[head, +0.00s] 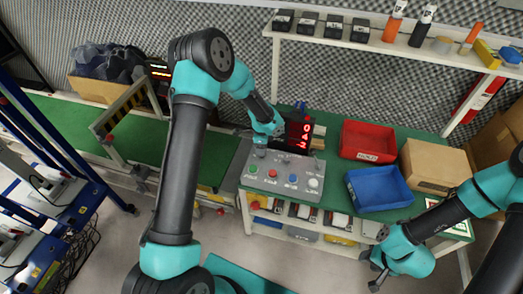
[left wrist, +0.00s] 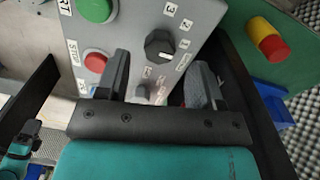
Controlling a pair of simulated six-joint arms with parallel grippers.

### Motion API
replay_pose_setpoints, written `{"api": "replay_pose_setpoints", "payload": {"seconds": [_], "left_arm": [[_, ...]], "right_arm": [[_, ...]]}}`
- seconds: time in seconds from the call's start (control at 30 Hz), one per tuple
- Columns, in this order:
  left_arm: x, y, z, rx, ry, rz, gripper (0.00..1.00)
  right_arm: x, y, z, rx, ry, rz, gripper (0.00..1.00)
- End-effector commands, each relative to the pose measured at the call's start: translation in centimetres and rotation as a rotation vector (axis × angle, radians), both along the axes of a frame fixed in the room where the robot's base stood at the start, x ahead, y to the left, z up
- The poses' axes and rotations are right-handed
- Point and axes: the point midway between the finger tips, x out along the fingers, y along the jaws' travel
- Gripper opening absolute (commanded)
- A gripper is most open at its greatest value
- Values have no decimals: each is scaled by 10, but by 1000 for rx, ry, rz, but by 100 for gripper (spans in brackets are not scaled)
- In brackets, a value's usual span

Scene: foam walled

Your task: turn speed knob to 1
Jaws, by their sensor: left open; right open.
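The grey control panel (head: 285,178) stands on the green bench top in the head view. In the left wrist view the panel (left wrist: 200,20) carries a round black knob (left wrist: 160,45) with number labels around it, 3 among them. The knob lies just beyond and between the fingertips of my open left gripper (left wrist: 160,72); I cannot tell whether they touch it. In the head view my left gripper (head: 262,146) is over the panel's upper left corner. My right gripper (head: 376,271) is open and empty at the lower right.
The wrist view shows a green button (left wrist: 95,8), a red button (left wrist: 96,61) and a red-and-yellow stop button (left wrist: 268,38). A lit red display (head: 298,133) stands behind the panel. Red (head: 368,141) and blue (head: 379,189) bins stand to its right, beside a cardboard box (head: 436,165).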

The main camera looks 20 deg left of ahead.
Motion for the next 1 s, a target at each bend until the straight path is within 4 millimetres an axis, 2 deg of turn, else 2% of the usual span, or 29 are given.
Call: {"api": "replay_pose_setpoints", "payload": {"seconds": [0.1,0.6,0.8,1.0], "left_arm": [[2,0,25,0,-5,0,61],[4,1,118,0,-3,1,61],[4,1,138,0,-1,0,61],[4,1,141,0,0,0,61]], "right_arm": [[0,0,0,0,0,0,43],[0,0,0,0,0,0,43],[0,0,0,0,0,0,43],[0,0,0,0,0,0,43]]}}
